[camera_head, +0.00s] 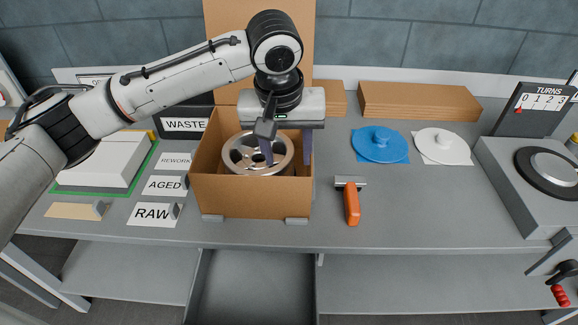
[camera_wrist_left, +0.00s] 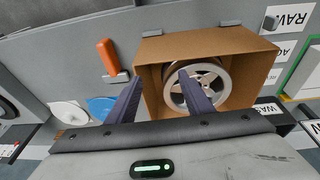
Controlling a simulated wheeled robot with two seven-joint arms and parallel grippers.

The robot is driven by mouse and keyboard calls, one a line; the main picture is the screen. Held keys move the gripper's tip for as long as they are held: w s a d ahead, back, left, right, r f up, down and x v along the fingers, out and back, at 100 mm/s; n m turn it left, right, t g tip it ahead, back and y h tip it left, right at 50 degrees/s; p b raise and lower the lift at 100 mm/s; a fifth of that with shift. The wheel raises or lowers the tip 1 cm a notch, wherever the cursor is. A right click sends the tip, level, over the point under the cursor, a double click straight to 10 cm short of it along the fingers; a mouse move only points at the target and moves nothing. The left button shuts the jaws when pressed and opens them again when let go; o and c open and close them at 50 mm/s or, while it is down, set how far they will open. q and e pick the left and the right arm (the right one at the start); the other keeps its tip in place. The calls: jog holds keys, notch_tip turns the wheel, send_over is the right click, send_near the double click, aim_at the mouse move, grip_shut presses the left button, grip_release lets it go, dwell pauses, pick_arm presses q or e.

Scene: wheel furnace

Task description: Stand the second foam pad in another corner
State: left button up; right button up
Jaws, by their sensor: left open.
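An open cardboard box (camera_head: 250,196) stands on the grey bench with a silver spoked wheel (camera_head: 243,168) lying inside. Both also show in the left wrist view, the box (camera_wrist_left: 197,42) and the wheel (camera_wrist_left: 221,84). My left gripper (camera_head: 288,150) is open above the right part of the box, fingers pointing down. One finger is over the wheel, the other by the box's right wall. In the left wrist view its fingers (camera_wrist_left: 160,90) are spread with nothing seen between them. I cannot make out a foam pad in either view. My right gripper is not in view.
An orange-handled tool (camera_head: 351,203) lies right of the box. A blue lidded disc (camera_head: 380,147), a white one (camera_head: 441,147) and a flat cardboard stack (camera_head: 418,101) are behind it. Label cards, including RAW (camera_head: 152,214), lie left. The front right bench is clear.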

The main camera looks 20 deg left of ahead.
pick_arm(q)
jog(key=v, duration=0.6)
jog(key=shift+r, duration=0.1)
